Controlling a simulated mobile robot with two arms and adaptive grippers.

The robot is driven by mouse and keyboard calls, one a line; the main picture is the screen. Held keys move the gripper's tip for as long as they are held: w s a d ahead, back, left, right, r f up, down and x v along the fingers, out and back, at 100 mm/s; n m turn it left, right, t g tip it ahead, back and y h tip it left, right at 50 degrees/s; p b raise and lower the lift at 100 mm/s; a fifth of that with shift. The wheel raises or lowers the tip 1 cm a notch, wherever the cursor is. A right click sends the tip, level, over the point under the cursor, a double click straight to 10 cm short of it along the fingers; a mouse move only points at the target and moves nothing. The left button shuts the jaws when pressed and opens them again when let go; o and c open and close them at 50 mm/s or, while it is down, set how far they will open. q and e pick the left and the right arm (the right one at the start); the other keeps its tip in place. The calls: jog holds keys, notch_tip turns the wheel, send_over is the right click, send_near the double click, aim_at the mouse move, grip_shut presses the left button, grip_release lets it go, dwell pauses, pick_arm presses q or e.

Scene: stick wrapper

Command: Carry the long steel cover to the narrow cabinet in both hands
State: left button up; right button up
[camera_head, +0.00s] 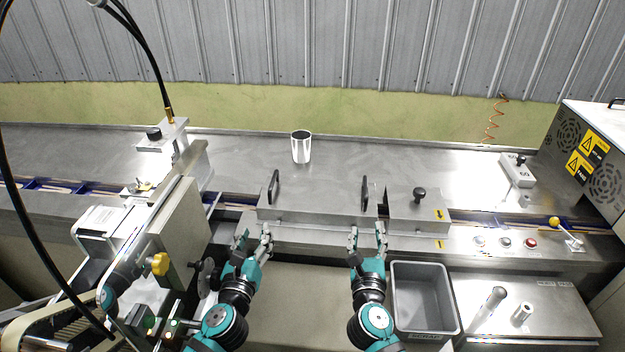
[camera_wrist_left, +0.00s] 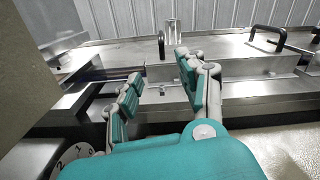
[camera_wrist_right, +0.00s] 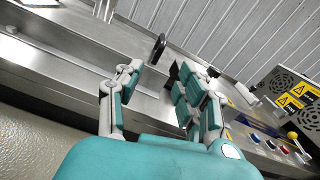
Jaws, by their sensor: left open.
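The long steel cover (camera_head: 318,209) lies level over the conveyor line at the centre of the bench. It carries a black left handle (camera_head: 274,187) and a black right handle (camera_head: 364,193). The handles also show in the left wrist view, one ahead of the fingers (camera_wrist_left: 161,46) and one at right (camera_wrist_left: 267,40). My left gripper (camera_head: 253,240) is open and empty at the near side, short of the left handle. My right gripper (camera_head: 366,238) is open and empty, short of the right handle (camera_wrist_right: 157,48). I cannot pick out a narrow cabinet with certainty.
A shorter cover with a black knob (camera_head: 418,212) adjoins the right end. A steel cup (camera_head: 301,148) stands behind. A grey scrap bin (camera_head: 425,298) is right of my right arm, and a machine with a yellow knob (camera_head: 160,264) is at left. The back bench is mostly clear.

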jog(key=w, duration=0.1)
pick_arm(q)
jog(key=w, duration=0.5)
jog(key=w+d, duration=0.1)
jog(key=w, duration=0.4)
jog(key=w+d, duration=0.1)
jog(key=w, duration=0.4)
jog(key=shift+w+r, duration=0.35)
pick_arm(e)
send_near(365, 179)
jog(key=w, duration=0.4)
jog(key=w+d+f, duration=0.1)
jog(key=w, duration=0.1)
jog(key=shift+w, duration=0.15)
pick_arm(q)
jog(key=shift+w, duration=0.7)
pick_arm(e)
jog(key=shift+w+r, duration=0.1)
jog(key=shift+w, duration=0.6)
jog(key=shift+d, duration=0.1)
pick_arm(q)
grip_shut()
pick_arm(e)
grip_shut()
